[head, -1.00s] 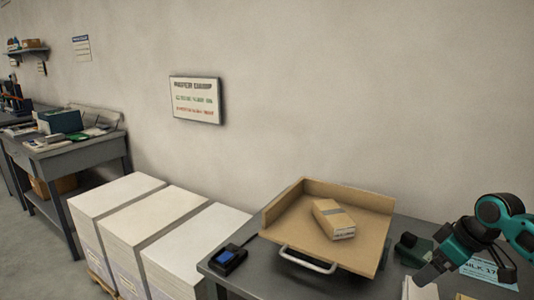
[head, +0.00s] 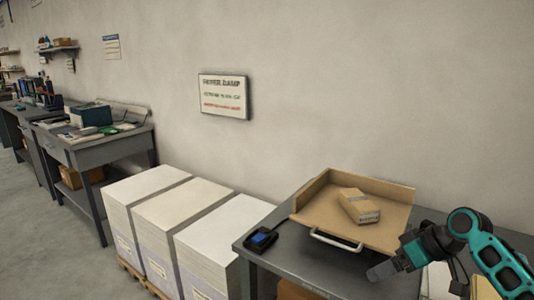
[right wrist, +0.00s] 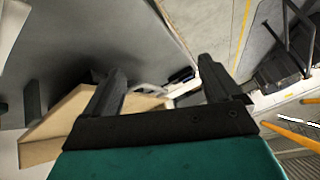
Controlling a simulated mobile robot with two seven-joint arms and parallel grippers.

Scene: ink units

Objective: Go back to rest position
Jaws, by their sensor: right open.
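My right gripper (head: 382,271) is in the head view at the lower right, in front of the wooden tray (head: 398,188) and apart from the box in it. In the right wrist view its two fingers (right wrist: 163,72) stand apart with nothing between them. The arm is bent and comes in from the right edge. My left gripper is not in view.
A small cardboard box (head: 359,206) lies in the tray on a grey table (head: 303,272). A black device with a blue screen (head: 262,239) is left of the tray. White paper stacks (head: 182,213) stand beside the table. Floor at far left is clear.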

